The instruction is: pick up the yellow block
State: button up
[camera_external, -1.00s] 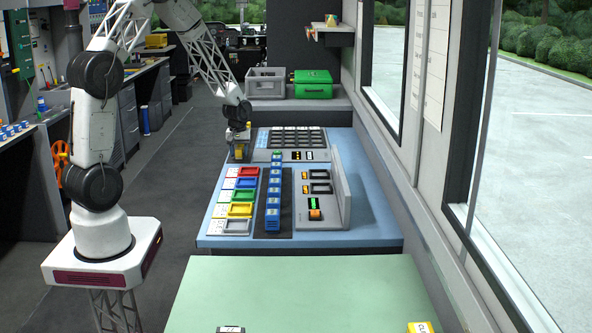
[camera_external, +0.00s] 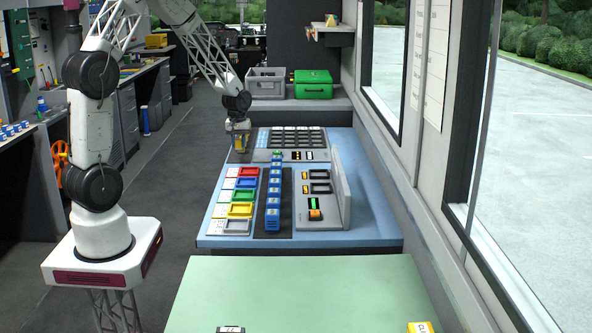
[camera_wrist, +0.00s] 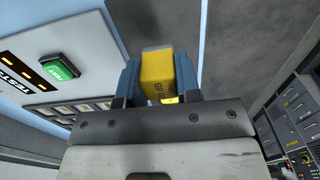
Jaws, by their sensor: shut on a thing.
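The yellow block (camera_wrist: 158,75) is between the two fingers of my gripper (camera_wrist: 160,85) in the wrist view. The fingers are shut on its sides, and dark lettering shows on its face. In the external view my gripper (camera_external: 239,143) is at the far left corner of the blue console table (camera_external: 220,226), with a bit of the yellow block (camera_external: 240,147) showing between the fingers. The block appears raised above the table, though its exact height is hard to tell.
Colored trays (camera_external: 240,210) and a row of blue blocks (camera_external: 273,200) stand on the table. A grey panel (camera_external: 318,205) is to their right. A grey crate (camera_external: 266,82) and a green case (camera_external: 312,83) sit behind. A pale green table (camera_external: 290,290) is in front.

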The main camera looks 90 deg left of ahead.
aim_at(239, 139)
jog(key=shift+r, duration=2.95)
